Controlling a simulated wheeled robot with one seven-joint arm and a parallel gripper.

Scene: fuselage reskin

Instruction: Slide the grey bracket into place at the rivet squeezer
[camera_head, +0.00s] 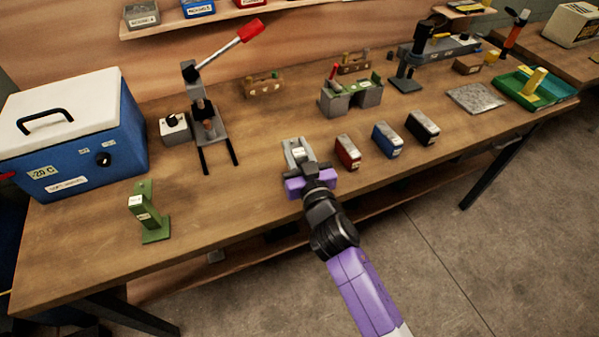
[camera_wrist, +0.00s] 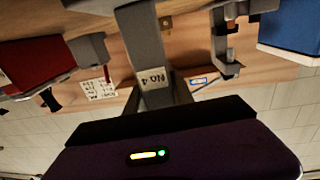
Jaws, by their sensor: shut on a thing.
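The grey bracket (camera_head: 297,150) is held by my gripper (camera_head: 308,172) over the front middle of the workbench. In the wrist view the grey bracket (camera_wrist: 145,55) stands out ahead of my gripper and carries a white label reading "NO 4". My gripper is shut on its near end; the fingertips are partly hidden. The rivet squeezer, apparently the grey press with the long red-tipped lever (camera_head: 205,120), stands to the left and farther back. The bracket is apart from it.
A green upright bracket (camera_head: 148,212) stands at the front left, by a blue cooler (camera_head: 75,135). Red (camera_head: 347,152), blue (camera_head: 387,139) and black (camera_head: 422,127) blocks stand close on the right. A grey fixture (camera_head: 350,98) is behind. Bench between bracket and press looks clear.

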